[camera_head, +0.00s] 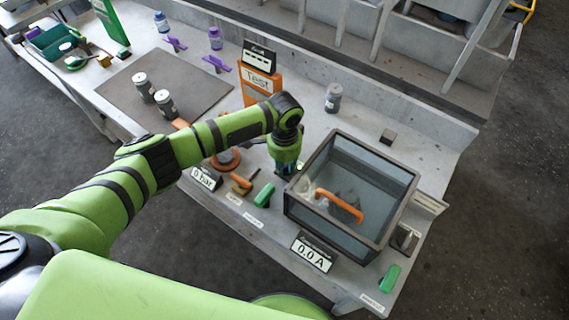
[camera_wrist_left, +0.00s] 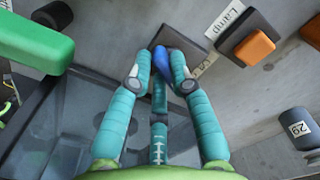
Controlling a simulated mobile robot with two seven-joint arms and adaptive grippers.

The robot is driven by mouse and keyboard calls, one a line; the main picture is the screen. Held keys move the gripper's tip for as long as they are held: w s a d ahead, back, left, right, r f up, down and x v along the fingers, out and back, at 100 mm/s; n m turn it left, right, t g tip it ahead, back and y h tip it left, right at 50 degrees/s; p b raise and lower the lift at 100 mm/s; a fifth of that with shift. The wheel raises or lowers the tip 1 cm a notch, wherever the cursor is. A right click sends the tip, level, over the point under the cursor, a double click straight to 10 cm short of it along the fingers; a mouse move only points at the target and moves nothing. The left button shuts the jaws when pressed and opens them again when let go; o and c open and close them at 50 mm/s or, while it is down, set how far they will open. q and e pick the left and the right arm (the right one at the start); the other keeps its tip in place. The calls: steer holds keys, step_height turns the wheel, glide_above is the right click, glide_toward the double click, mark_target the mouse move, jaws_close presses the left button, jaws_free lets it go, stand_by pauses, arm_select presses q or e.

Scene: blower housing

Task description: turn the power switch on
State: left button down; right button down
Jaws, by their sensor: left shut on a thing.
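My left gripper (camera_wrist_left: 160,75) is shut on a small blue lever (camera_wrist_left: 176,62) that stands against a dark base. A label beside the base is partly hidden and I cannot read it fully, so I cannot tell from it whether this is the power switch. In the head view my left gripper (camera_head: 287,170) points down just left of the glass-walled box (camera_head: 385,170), and its fingertips and the lever are mostly hidden there. An orange rocker (camera_wrist_left: 254,48) on a dark block sits nearby, with a label reading Lamp. My right gripper is not in view.
The box holds an orange handle (camera_head: 338,205). Displays read 0.0 A (camera_head: 312,252) and 0 bar (camera_head: 204,178). Green handles stand at the bench's front (camera_head: 264,195) and right corner (camera_head: 390,278). An orange Test device (camera_head: 258,85) and a grey bottle (camera_head: 333,97) stand behind.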

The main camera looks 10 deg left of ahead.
mark_target(284, 168)
arm_select(q)
steer(key=c, duration=1.1)
jaws_free()
step_height(284, 168, up, 12)
